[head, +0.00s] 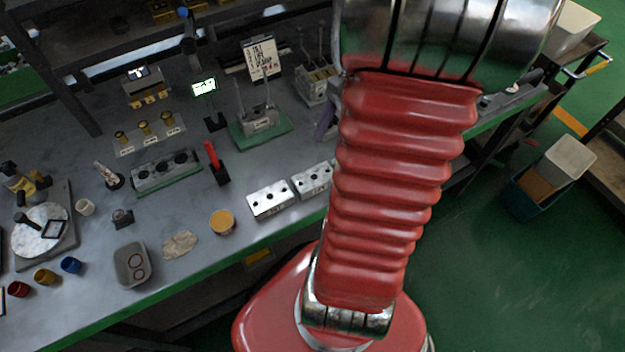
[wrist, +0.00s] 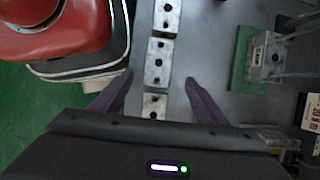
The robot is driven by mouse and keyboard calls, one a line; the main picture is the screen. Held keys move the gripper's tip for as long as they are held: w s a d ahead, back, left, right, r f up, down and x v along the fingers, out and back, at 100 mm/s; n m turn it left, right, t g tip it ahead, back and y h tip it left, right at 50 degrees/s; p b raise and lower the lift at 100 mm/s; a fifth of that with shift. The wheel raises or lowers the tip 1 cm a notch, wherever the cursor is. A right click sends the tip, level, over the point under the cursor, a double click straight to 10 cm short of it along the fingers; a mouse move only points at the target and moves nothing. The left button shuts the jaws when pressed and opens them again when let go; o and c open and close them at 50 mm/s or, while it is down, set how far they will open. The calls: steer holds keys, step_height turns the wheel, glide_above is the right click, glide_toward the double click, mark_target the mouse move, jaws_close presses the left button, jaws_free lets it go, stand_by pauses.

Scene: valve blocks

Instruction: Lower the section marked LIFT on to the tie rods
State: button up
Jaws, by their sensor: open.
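Silver valve sections stand in a row along the bench's front edge. Two show in the head view, a left one (head: 270,200) and a right one (head: 312,180). The wrist view shows three: top (wrist: 167,16), middle (wrist: 158,63) and bottom (wrist: 154,106). I cannot read which is marked LIFT. My gripper (wrist: 159,77) is open and empty, its purple fingers on either side of the row in that view. Its height above them is unclear. Upright tie rods (head: 266,92) rise from a silver block (head: 260,120) on a green base (head: 282,127), also seen in the wrist view (wrist: 240,62).
A printed sign (head: 262,57) stands behind the tie rods. A red-handled tool (head: 213,155) and a small lit screen (head: 204,89) stand left of them. An orange-topped tin (head: 222,222) sits near the front edge. My red arm hides the bench's right part.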

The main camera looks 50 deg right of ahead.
glide_above(316, 175)
steer(key=d, duration=0.2)
steer(key=shift+s+f, duration=0.15)
steer(key=shift+f, duration=1.05)
steer(key=shift+s+f, duration=0.1)
steer(key=shift+f, duration=1.1)
steer(key=shift+x, duration=2.55)
steer(key=shift+s, duration=0.1)
steer(key=shift+c, duration=0.4)
steer(key=c, duration=1.4)
steer(key=shift+c, duration=0.2)
step_height(316, 175, up, 10)
